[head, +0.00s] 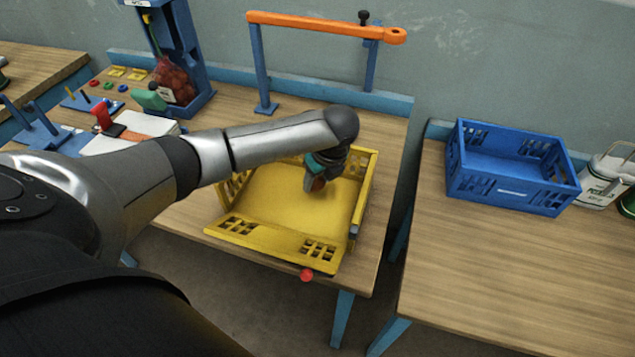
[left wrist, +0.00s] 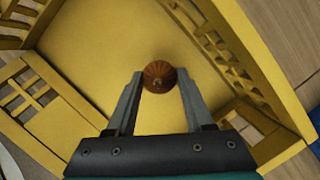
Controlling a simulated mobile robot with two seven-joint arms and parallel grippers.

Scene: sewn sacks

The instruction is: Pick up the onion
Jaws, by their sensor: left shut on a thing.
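The onion (left wrist: 159,76) is round and brown-orange. It sits between the two fingertips of my left gripper (left wrist: 158,84) in the left wrist view. In the head view my left gripper (head: 317,178) points down into the yellow crate (head: 262,238), and the onion (head: 316,185) shows as a small reddish-brown patch at its tips, mostly hidden. The gripper is shut on the onion. I cannot tell whether the onion touches the crate floor. The crate floor around it is bare. My right gripper is not in view.
A red knob (head: 306,275) is at the crate's front edge. An orange bar (head: 325,26) on blue posts stands behind. A blue crate (head: 510,170) is on the right table, across a gap. A blue stand with a red net sack (head: 174,80) is at back left.

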